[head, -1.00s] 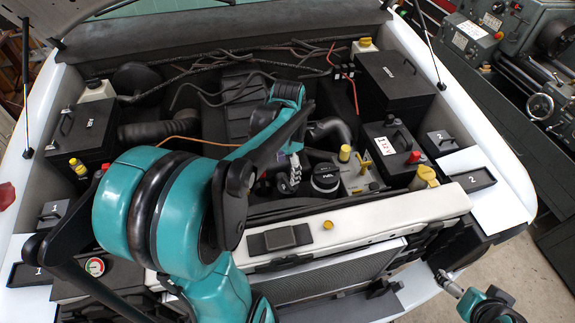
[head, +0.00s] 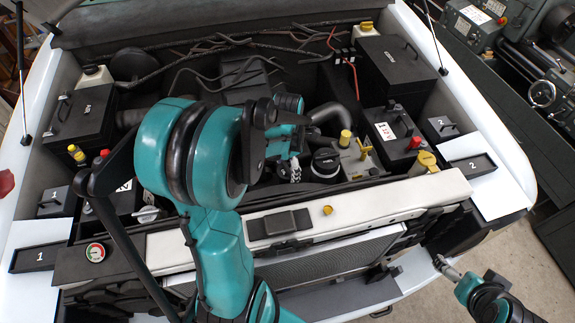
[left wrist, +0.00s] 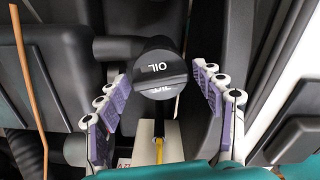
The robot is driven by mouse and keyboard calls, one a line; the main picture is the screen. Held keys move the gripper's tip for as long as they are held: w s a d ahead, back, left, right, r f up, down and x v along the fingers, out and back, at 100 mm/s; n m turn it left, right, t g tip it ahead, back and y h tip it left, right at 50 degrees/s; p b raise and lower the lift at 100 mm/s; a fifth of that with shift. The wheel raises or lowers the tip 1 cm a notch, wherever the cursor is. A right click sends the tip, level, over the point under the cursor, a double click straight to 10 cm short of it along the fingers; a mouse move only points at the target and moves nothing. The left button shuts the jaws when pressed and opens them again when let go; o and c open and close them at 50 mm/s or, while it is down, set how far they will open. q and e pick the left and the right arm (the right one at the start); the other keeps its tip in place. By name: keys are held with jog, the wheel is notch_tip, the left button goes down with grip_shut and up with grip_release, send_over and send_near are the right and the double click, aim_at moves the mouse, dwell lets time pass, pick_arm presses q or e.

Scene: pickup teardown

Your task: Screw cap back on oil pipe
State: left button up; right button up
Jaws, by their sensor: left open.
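The round black cap marked OIL (left wrist: 160,74) shows in the left wrist view between the spread fingertips of my left gripper (left wrist: 162,82). Gaps show between the cap and the fingers on both sides. In the head view the black cap (head: 326,161) sits in the engine bay, just right of my left gripper (head: 293,170). I cannot tell from these views whether the cap is seated on the oil pipe, since what is under it is hidden. My right gripper (head: 447,268) is at the lower right, in front of the car, too small to read.
Beside the cap stand a yellow knob (head: 345,138) and a yellow T-handle (head: 363,146). The battery (head: 392,134) is to their right. The front crossbar (head: 375,202) runs below the bay. Trays marked 1 (head: 38,257) and 2 (head: 472,166) lie on the fenders.

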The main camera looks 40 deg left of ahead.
aim_at(287, 168)
pick_arm(q)
jog(key=c, duration=1.1)
jog(key=shift+m, duration=0.9)
jog(key=shift+c, duration=0.2)
jog(key=m+b, duration=0.1)
jog(key=m, duration=0.3)
jog(key=o, duration=1.4)
notch_tip(287, 168, up, 12)
